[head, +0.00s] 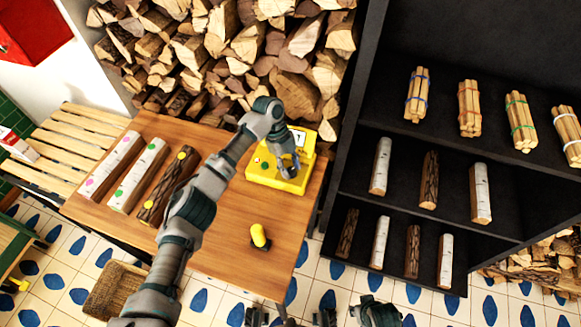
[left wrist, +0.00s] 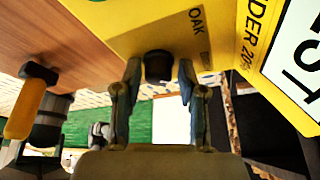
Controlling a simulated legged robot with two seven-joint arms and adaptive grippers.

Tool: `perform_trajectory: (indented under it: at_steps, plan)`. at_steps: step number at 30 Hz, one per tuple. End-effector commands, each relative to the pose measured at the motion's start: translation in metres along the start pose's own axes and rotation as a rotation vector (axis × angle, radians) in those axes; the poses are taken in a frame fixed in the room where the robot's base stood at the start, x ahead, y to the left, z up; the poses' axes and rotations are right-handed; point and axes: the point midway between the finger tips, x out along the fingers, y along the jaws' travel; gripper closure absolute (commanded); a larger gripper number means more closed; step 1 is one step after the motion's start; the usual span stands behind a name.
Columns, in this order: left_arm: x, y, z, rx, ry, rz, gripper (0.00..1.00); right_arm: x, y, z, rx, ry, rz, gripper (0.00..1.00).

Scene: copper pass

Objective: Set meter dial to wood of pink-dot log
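The pink-dot log (head: 112,165), with pale white bark, lies at the left end of the wooden table. The yellow meter (head: 262,180) sits toward the table's back right. In the left wrist view its face shows the word OAK and a second label too faint to read. Its black dial knob (left wrist: 158,66) sticks out there; the setting cannot be read. My left gripper (head: 289,168) is at the meter; in the left wrist view its fingers (left wrist: 158,88) are apart, one on each side of the knob, with gaps showing.
A white-barked green-dot log (head: 138,176) and a dark yellow-dot log (head: 157,200) lie beside the pink-dot log. A yellow-handled tool (head: 259,236) is on the table in front of the meter. A black shelf (head: 345,180) with logs and stick bundles stands at right.

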Motion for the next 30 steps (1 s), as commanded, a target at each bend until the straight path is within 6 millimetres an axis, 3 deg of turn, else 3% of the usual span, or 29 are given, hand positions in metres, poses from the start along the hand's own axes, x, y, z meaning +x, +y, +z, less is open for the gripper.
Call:
perform_trajectory:
  at_steps: [10, 14, 24, 30]
  plan:
    - [0.000, 0.001, -0.001, 0.000, 0.002, 0.004, 0.42, 0.000, 0.000, -0.001, 0.001, 0.002, 0.000, 0.60]
    - [-0.010, 0.000, -0.001, 0.000, 0.001, 0.002, 0.42, -0.001, 0.000, 0.001, 0.001, 0.004, 0.000, 0.60]
    - [-0.082, -0.002, 0.000, -0.002, 0.000, 0.002, 0.42, -0.001, 0.000, 0.001, 0.000, 0.003, 0.000, 0.60]
    - [-0.111, -0.002, 0.001, -0.001, 0.001, 0.004, 0.42, -0.001, 0.000, 0.001, 0.000, 0.003, 0.000, 0.60]
